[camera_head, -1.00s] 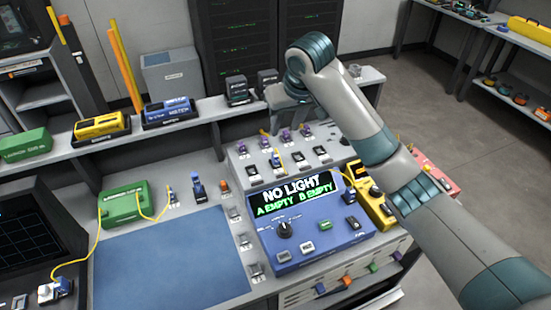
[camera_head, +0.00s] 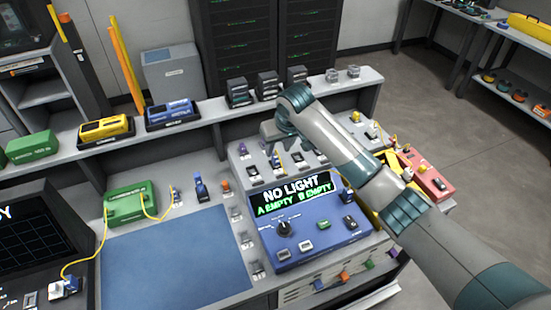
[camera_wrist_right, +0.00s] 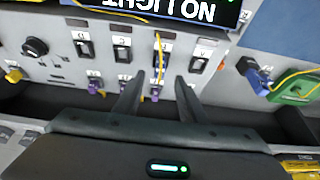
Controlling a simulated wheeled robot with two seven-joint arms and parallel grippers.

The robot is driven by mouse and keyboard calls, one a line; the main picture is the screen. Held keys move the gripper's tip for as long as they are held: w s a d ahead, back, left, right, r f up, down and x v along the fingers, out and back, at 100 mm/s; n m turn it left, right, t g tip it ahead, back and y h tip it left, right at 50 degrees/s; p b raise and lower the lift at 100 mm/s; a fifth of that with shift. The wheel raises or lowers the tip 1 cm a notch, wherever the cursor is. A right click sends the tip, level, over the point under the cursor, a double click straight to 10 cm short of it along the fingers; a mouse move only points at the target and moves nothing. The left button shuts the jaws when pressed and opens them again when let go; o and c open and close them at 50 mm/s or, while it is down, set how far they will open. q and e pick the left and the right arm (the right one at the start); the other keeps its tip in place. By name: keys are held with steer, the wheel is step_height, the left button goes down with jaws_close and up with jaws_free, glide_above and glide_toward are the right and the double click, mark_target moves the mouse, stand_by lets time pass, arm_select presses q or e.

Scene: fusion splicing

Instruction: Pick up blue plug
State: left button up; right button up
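A blue plug (camera_head: 200,186) stands upright in a small holder on the bench, right of the green box. It also shows at the right of the right wrist view (camera_wrist_right: 257,78), close to the green box (camera_wrist_right: 296,88). My right gripper (camera_head: 271,133) hangs over the back of the grey sloped panel (camera_head: 240,168), right of the blue plug and apart from it. In the right wrist view its two fingers (camera_wrist_right: 158,88) are spread and empty, over a row of small sockets and purple plugs. My left gripper is not in view.
The blue tester (camera_head: 310,235) reads "NO LIGHT". The green box (camera_head: 132,203) has yellow cables. A blue mat (camera_head: 175,262) lies clear in front. A raised shelf (camera_head: 215,112) with yellow and blue boxes runs along the back. An orange plug (camera_head: 226,186) stands beside the blue plug.

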mark_target(277, 157)
steer(key=shift+f, duration=0.1)
steer(key=shift+w+f+p, duration=0.1)
steer(key=shift+f+p, duration=0.4)
steer(key=shift+p, duration=0.15)
steer(key=p+x, duration=0.1)
steer(key=x, duration=0.2)
steer(key=shift+f, duration=0.55)
jaws_close()
